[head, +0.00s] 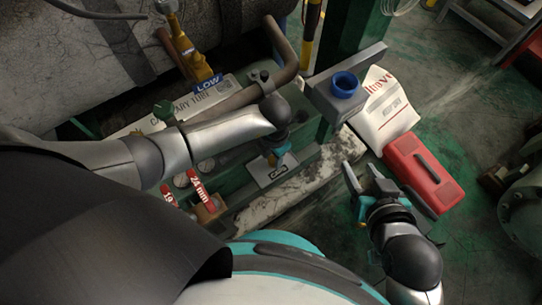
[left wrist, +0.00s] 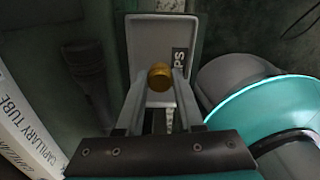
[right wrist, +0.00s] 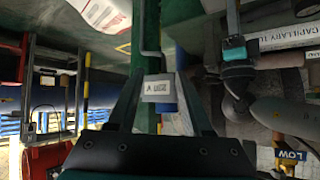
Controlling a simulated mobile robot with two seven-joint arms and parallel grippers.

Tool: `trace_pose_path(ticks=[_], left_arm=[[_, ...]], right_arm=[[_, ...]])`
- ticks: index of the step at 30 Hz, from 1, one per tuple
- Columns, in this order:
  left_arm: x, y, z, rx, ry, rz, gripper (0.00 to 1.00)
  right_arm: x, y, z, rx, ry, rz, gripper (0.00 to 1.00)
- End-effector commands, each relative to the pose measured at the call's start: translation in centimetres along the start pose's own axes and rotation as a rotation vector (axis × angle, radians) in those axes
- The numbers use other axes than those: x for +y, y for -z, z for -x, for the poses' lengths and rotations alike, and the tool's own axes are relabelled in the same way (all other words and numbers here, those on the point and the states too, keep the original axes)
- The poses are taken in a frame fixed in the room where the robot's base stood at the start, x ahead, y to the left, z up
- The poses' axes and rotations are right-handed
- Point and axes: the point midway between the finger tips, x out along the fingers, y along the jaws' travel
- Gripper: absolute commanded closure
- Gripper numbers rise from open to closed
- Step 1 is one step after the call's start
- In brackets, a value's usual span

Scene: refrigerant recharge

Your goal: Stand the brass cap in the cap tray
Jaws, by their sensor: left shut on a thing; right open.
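In the left wrist view the brass cap (left wrist: 160,76) sits between the fingertips of my left gripper (left wrist: 162,82), which is shut on it. Behind it is the grey cap tray (left wrist: 150,30), with part of its label showing. I cannot tell whether the cap touches the tray floor. In the head view my left gripper (head: 274,158) points down at the cap tray (head: 262,181); the cap is not clearly seen there. My right gripper (head: 368,178) is open and empty, apart from the tray on the right.
A blue cup (head: 345,84) sits on a grey ledge (head: 352,66). A red case (head: 424,172) and a paper bag (head: 386,112) lie at right.

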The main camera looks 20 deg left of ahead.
Motion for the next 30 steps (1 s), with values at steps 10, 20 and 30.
trace_pose_path(ticks=[10,20,30], left_arm=[[-0.7,0.1,-1.0,-0.001,0.000,-0.003,1.00],[-0.7,0.1,-1.2,0.000,0.000,-0.002,1.00],[-0.7,0.1,-1.3,0.000,-0.001,-0.002,0.51]], right_arm=[[-1.2,0.8,-0.5,0.124,0.034,-0.012,0.50],[-1.5,0.8,-0.6,0.148,0.041,-0.015,0.50],[-1.6,1.0,-0.6,0.161,0.043,-0.016,0.50]])
